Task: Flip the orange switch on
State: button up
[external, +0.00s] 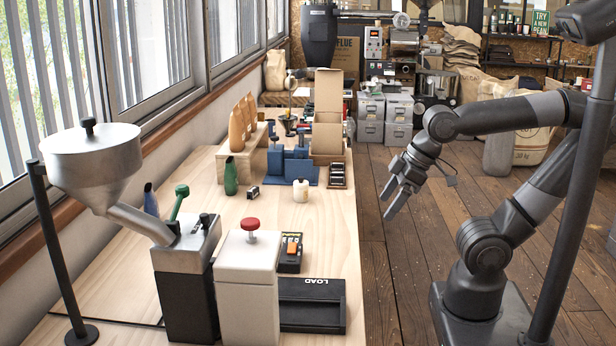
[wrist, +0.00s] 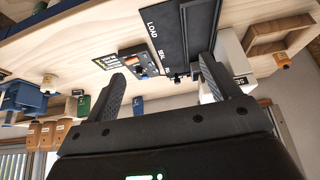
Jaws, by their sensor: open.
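The orange switch (external: 292,246) sits on top of a small black box (external: 289,264) on the wooden workbench, beside the white canister and behind the LOAD tray. My gripper (external: 388,204) is open and empty, over the floor just right of the bench edge, apart from the box. Its two fingers (wrist: 162,69) spread wide in the wrist view.
The black LOAD tray (external: 312,288) lies in front of the box. The white canister (external: 247,282) with a red knob stands to its left, near a metal hopper (external: 92,165). A cream jar (external: 300,190) and blue clamp (external: 290,164) stand behind. Bench right of the box is clear.

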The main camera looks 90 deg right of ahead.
jog(key=shift+w+d+r, duration=0.1)
jog(key=shift+w+d, duration=0.05)
jog(key=shift+w, duration=0.3)
jog(key=c, duration=0.3)
jog(key=shift+g, duration=0.7)
jog(key=w+d, duration=0.2)
jog(key=w, duration=0.1)
jog(key=w+d, duration=0.2)
jog(key=w, duration=0.2)
jog(key=w+d, duration=0.1)
jog(key=w, duration=0.3)
jog(key=shift+w+d+f, duration=0.25)
jog(key=shift+d, duration=0.15)
jog(key=c, duration=1.1)
jog(key=shift+g+h, duration=0.3)
jog(key=shift+g, duration=0.1)
jog(key=w+d+f, duration=0.1)
jog(key=w+d, duration=0.1)
jog(key=w+d+f, duration=0.1)
jog(key=w+d, duration=0.1)
jog(key=w, duration=0.1)
jog(key=w+d+f, duration=0.2)
jog(key=w+d, duration=0.1)
jog(key=shift+w+f, duration=0.1)
jog(key=shift+w, duration=0.1)
grip_shut()
